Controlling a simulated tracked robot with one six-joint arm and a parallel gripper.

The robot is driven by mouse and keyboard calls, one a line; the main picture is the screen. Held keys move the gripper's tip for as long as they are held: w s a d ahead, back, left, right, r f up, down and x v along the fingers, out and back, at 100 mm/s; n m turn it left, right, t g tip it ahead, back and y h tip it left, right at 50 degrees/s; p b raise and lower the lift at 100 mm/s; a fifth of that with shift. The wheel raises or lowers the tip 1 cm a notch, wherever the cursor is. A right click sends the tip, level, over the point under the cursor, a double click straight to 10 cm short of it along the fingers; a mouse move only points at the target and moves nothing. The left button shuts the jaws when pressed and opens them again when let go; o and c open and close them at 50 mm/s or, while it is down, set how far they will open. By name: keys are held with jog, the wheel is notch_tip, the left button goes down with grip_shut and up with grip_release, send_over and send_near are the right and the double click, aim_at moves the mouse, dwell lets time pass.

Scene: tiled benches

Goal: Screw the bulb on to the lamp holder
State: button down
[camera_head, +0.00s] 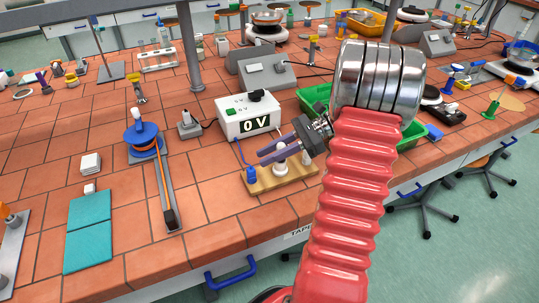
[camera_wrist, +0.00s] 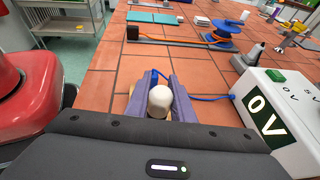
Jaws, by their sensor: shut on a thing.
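The white bulb (camera_wrist: 160,100) is between the two purple fingers of my gripper (camera_wrist: 155,85) in the wrist view, and the fingers are shut on it. In the head view my gripper (camera_head: 267,153) reaches left over a wooden base, and the bulb (camera_head: 280,146) shows between its fingers. The wooden base (camera_head: 266,186) lies on the tiled bench and carries a white lamp holder (camera_head: 281,168) below the bulb. A blue terminal (camera_head: 251,175) stands at the base's left end. Whether bulb and holder touch is hard to tell.
A white power supply (camera_head: 233,127) reading 0 V stands behind the base, with a blue wire leading to it. A green tray (camera_head: 314,97) is partly behind my arm. A blue reel (camera_head: 144,138) and teal mats (camera_head: 88,230) lie left. The bench's front edge is near.

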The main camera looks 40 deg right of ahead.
jog(key=shift+w+d+m+t+h, duration=0.15)
jog(key=shift+w+m+t+h, duration=0.1)
jog(key=shift+m+t+h, duration=0.6)
jog(key=shift+w+d+m+t+h, duration=0.2)
jog(key=shift+m+t+h, duration=0.45)
jog(key=shift+m+t, duration=0.4)
jog(key=shift+m, duration=0.3)
jog(key=m+t+h, duration=0.2)
jog(key=d+m+t+h, duration=0.1)
jog(key=m+h, duration=0.1)
jog(key=shift+w+f, duration=0.1)
jog(key=shift+w, duration=0.25)
jog(key=c, duration=1.5)
grip_release()
jog(key=shift+o, duration=0.7)
jog(key=o, duration=0.4)
